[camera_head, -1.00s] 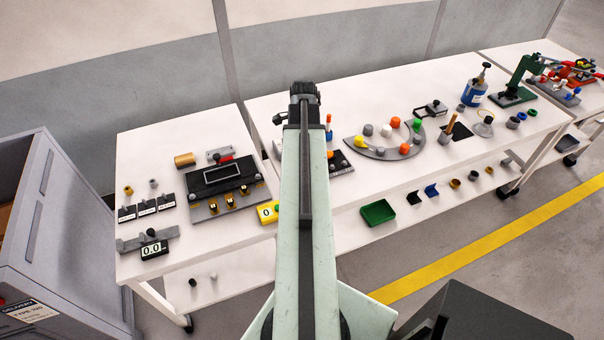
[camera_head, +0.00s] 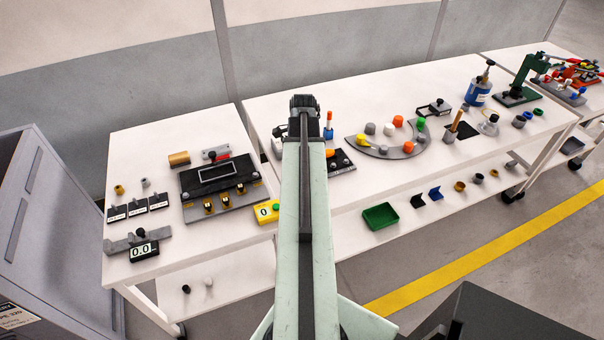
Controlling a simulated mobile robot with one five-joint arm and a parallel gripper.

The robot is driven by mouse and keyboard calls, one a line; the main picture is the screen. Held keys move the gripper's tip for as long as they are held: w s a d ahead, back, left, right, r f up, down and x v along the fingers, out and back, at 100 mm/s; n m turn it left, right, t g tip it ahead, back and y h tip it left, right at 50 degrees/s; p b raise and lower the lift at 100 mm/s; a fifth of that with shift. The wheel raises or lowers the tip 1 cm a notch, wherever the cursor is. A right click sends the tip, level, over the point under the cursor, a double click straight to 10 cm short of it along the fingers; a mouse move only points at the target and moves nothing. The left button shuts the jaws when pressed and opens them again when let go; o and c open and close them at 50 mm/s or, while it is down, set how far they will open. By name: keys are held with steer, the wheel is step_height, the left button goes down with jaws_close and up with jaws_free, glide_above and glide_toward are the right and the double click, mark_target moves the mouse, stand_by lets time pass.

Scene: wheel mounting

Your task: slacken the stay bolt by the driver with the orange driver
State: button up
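My arm reaches forward over the bench, and its end with my gripper (camera_head: 304,103) points away from the camera. The fingers are hidden behind the arm's end. An upright tool with an orange-red top and a blue band (camera_head: 328,123), possibly the orange driver, stands just right of the arm's end. A dark plate (camera_head: 341,163) with an orange piece and small knobs lies below it, partly hidden by my arm. I cannot make out the stay bolt; the area behind my arm is covered.
Left on the bench are a black meter panel (camera_head: 218,176), a yellow counter box (camera_head: 267,211) and a grey gauge (camera_head: 140,244). Right are a grey arc plate (camera_head: 385,149) with coloured knobs, a blue can (camera_head: 478,93) and a green press (camera_head: 521,80). A green tray (camera_head: 380,217) sits on the lower shelf.

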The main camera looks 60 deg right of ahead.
jaws_close()
stand_by(1.3)
